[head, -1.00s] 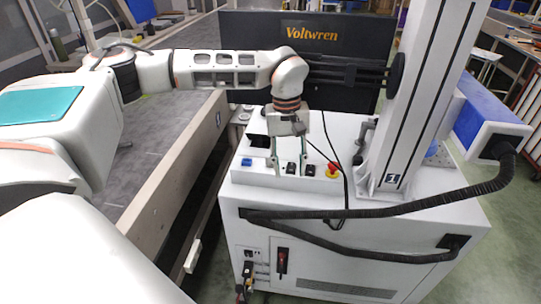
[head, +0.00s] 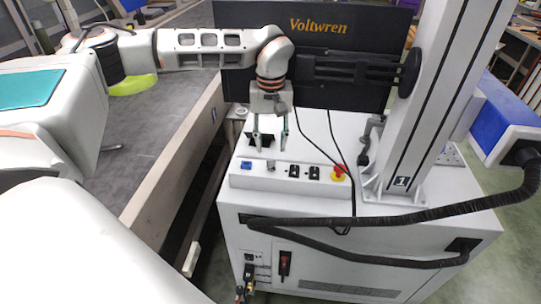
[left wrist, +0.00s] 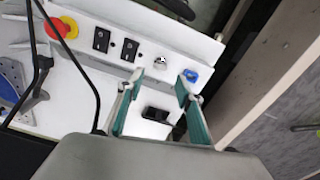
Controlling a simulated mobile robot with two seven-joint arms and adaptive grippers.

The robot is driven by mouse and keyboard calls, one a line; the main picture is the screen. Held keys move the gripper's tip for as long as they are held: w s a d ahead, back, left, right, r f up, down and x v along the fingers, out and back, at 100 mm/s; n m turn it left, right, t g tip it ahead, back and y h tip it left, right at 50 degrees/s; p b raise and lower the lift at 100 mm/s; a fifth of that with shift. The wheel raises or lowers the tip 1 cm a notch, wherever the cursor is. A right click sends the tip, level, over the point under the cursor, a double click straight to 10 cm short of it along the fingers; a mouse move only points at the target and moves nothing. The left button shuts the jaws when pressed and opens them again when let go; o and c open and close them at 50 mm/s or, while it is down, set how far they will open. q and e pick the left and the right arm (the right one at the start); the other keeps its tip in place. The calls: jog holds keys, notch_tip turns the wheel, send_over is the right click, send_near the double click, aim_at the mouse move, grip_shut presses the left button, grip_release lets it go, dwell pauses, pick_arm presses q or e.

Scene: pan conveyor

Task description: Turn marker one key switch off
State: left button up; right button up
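The key switch (head: 271,165) is a small silver knob on the white control box on top of the marker one machine, between a blue button and black switches. In the left wrist view the key switch (left wrist: 159,64) shows as a bright round knob just beyond the fingertips; its turn position is too small to read. My left gripper (head: 271,146) points down behind the control box, its fingers apart. In the left wrist view the left gripper (left wrist: 160,84) has green-padded fingers with nothing between them, apart from the knob. The marker "1" label (head: 401,181) is on the white column's foot. My right gripper is not in view.
A blue button (head: 247,165), two black switches (head: 303,172) and a red emergency stop (head: 338,172) flank the key switch. Black cables (head: 325,150) hang right of my left gripper. A grey conveyor (head: 160,130) lies left; a dark Voltwren panel (head: 340,50) stands behind.

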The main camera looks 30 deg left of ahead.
aim_at(271, 164)
pick_arm(q)
notch_tip(271, 164, down, 6)
jog(key=shift+r, duration=0.1)
grip_shut()
